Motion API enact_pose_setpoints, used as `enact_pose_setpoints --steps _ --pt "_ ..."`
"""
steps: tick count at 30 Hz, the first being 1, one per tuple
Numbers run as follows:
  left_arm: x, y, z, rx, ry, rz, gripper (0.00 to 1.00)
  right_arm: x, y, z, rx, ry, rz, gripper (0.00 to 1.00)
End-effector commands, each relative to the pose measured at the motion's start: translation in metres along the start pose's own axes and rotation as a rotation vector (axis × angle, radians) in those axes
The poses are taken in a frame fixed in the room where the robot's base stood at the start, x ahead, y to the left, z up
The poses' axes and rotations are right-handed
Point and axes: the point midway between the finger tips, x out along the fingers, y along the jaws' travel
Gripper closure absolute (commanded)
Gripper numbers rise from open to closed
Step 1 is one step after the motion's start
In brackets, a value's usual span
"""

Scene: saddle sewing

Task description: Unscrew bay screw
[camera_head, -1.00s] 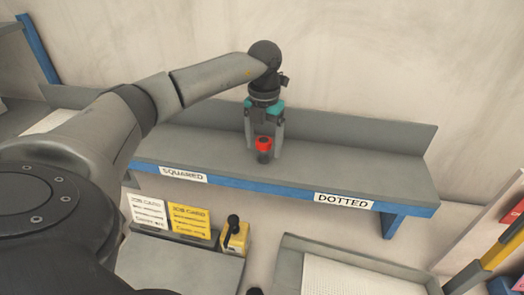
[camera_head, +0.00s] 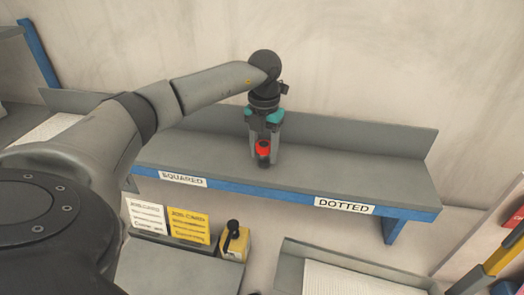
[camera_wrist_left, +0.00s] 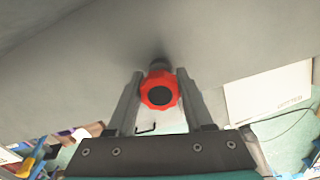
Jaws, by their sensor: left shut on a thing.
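The bay screw appears as a red knob (camera_head: 263,148) with a dark lower part, at the middle of the grey shelf. My left gripper (camera_head: 265,152) reaches down over the shelf and is shut on the red knob. In the left wrist view the red scalloped knob (camera_wrist_left: 159,90) with a dark round centre sits between the two grey fingers. A dark stem shows behind it. Whether its lower end is still seated in the shelf is hidden. My right gripper is not in view.
The shelf (camera_head: 350,165) has a blue front edge with SQUARED (camera_head: 183,179) and DOTTED (camera_head: 345,205) labels. White and yellow job cards (camera_head: 188,226), a yellow block with a black knob (camera_head: 234,240) and a grey tray (camera_head: 350,262) are below. The shelf's right part is clear.

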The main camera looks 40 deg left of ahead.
Motion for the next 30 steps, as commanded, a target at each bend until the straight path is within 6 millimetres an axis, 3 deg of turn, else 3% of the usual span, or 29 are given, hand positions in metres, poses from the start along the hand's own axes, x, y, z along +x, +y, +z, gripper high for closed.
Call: enact_pose_setpoints --steps 3,8,19,30 --pt "0.0 0.0 0.0 0.0 0.0 0.0 1.0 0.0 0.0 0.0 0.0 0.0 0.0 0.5" --pt "-0.001 0.0 0.0 -0.012 0.0 0.0 1.0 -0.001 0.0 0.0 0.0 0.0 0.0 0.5" --pt "-0.001 0.0 0.0 -0.283 0.001 0.0 1.0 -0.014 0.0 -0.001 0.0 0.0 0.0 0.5" --pt "-0.001 0.0 0.0 -0.317 0.001 0.0 1.0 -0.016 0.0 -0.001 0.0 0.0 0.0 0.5"
